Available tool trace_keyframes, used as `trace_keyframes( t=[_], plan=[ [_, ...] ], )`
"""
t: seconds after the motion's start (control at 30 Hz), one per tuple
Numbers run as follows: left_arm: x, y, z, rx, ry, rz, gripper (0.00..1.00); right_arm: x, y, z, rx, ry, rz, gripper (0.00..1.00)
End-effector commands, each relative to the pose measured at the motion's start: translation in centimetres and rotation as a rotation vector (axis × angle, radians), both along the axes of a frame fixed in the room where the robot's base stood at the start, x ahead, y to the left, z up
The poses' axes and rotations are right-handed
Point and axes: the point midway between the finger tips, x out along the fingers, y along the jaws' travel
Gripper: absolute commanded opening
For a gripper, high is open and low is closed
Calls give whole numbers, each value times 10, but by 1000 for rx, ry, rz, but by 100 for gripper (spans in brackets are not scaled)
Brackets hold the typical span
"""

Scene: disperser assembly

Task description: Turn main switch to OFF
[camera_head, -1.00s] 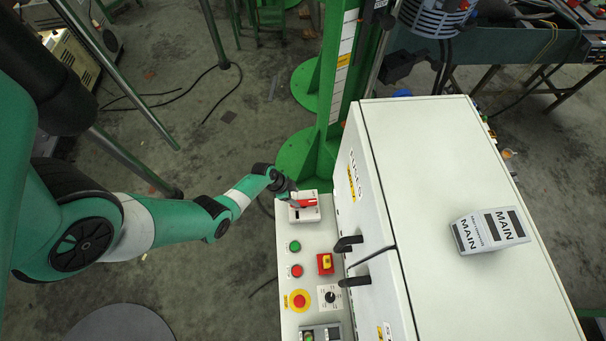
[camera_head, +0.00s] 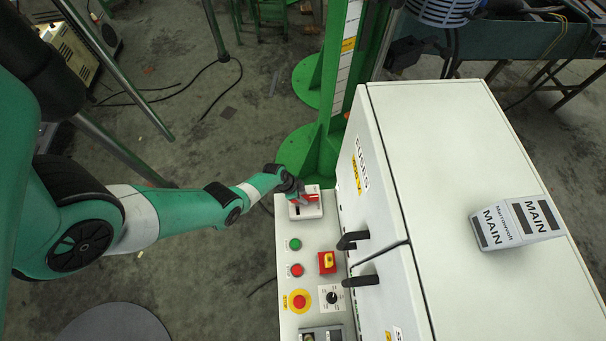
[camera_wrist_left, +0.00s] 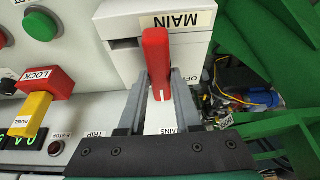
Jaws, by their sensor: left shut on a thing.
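The main switch is a white box (camera_head: 309,210) with a red handle (camera_head: 311,198) at the far end of the light control panel. In the left wrist view the red handle (camera_wrist_left: 156,60) stands out from the box front below an upside-down MAIN label (camera_wrist_left: 178,21). My left gripper (camera_wrist_left: 161,98) is shut on the red handle, with a finger on each side of it. In the head view my left gripper (camera_head: 298,194) reaches the switch from the left and partly covers it. The OFF lettering is partly hidden by the right finger. My right gripper is not in view.
The panel also bears a green button (camera_head: 295,244), a red button (camera_head: 296,270), a red and yellow lock switch (camera_head: 327,262) and an emergency stop (camera_head: 299,301). A white cabinet (camera_head: 470,150) stands to the right, with black handles. A green column (camera_head: 325,140) rises behind the switch.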

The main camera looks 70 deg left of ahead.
Motion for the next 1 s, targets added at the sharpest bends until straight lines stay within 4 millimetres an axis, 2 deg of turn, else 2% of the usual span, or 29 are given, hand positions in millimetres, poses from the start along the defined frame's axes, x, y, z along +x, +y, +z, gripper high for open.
trace_keyframes(
  t=[0.57,1.0],
  plan=[
    [-1,-1,0,0,1,72,0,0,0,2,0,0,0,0],
    [0,-4,0,2,-1,413,0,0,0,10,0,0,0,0]
  ],
)
